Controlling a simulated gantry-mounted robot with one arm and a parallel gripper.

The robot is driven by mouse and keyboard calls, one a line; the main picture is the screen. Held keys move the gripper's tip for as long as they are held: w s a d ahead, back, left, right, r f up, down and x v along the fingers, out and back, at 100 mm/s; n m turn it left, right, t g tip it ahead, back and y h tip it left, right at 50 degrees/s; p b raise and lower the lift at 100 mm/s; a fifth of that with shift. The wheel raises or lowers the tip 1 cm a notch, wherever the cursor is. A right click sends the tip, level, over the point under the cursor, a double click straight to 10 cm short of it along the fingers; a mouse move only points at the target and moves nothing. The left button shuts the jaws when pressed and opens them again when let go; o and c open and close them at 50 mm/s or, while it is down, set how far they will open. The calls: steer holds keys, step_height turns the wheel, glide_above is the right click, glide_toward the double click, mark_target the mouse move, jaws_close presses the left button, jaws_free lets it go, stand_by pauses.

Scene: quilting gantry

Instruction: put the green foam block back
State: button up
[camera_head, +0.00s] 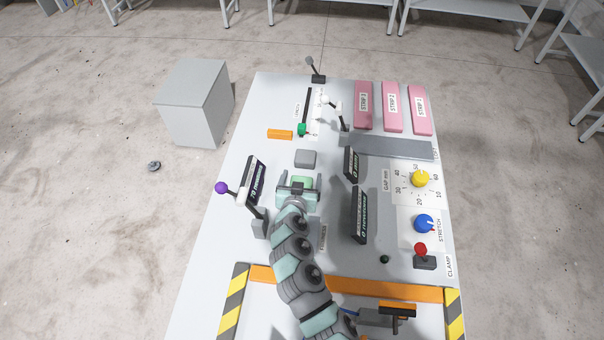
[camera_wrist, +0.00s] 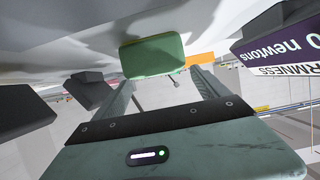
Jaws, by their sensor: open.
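The green foam block (camera_head: 302,182) is on the left half of the table, at the end of my arm. In the wrist view the green block (camera_wrist: 152,55) shows beyond and between my two fingers. My gripper (camera_head: 298,188) is open, with one finger to each side of the block in the head view. In the wrist view my gripper (camera_wrist: 165,85) has its fingers spread apart. I cannot tell whether either finger touches the block. Part of the block is hidden by my gripper in the head view.
A grey block (camera_head: 305,159) lies just beyond the green one. A purple-faced newtons display (camera_head: 254,181) and a purple-knobbed lever (camera_head: 222,188) stand to the left. Two dark displays (camera_head: 360,214) (camera_head: 351,164) stand to the right. An orange block (camera_head: 280,134) lies farther back.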

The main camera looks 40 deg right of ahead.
steer(key=v, duration=0.9)
steer(key=shift+s+a+r, duration=0.3)
steer(key=shift+s+a, duration=0.05)
steer(key=shift+a, duration=0.05)
